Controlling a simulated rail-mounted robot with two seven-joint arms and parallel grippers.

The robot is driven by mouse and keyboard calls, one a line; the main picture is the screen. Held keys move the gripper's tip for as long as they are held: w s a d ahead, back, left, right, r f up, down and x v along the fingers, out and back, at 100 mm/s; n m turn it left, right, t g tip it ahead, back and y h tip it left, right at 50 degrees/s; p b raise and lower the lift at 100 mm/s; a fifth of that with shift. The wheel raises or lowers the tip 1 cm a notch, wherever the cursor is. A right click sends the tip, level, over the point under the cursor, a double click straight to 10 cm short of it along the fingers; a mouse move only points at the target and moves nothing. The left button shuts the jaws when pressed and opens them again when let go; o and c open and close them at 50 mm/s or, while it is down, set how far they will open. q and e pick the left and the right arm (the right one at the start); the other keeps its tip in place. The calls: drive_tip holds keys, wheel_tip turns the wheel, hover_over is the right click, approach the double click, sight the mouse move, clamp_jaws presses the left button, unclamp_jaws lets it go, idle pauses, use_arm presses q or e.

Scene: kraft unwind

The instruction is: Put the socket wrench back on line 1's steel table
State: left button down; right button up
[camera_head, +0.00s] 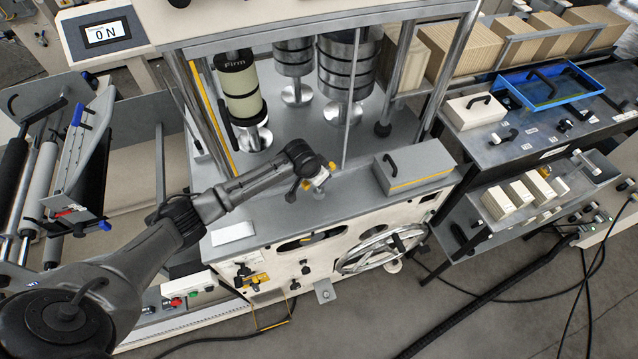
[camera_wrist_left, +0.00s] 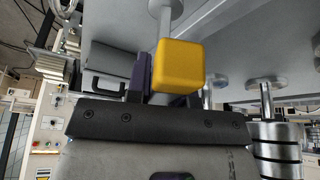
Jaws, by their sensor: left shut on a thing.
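My left gripper (camera_head: 318,180) is over the front of the machine's grey steel deck (camera_head: 275,208). It is shut on what looks like the socket wrench (camera_wrist_left: 180,66); a yellow block and a grey shaft show there in the left wrist view. The shaft runs from the jaws toward the deck; I cannot tell whether its end touches. In the head view the wrench is small and partly hidden by the gripper. A dark steel table (camera_head: 520,152) stands to the right; no label shows which table is line 1's. My right gripper is not in view.
A grey box with a handle (camera_head: 415,165) sits on the deck to the right of the gripper. Rollers on upright shafts (camera_head: 240,90) stand behind. The right table holds a blue tray (camera_head: 550,88) and a white box (camera_head: 476,110). A handwheel (camera_head: 380,250) is on the machine's front.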

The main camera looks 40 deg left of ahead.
sight(319, 191)
use_arm(q)
wheel_tip(319, 191, down, 3)
drive_tip(key=shift+f, duration=0.45)
drive_tip(key=shift+f, duration=0.1)
drive_tip(key=c, duration=1)
unclamp_jaws()
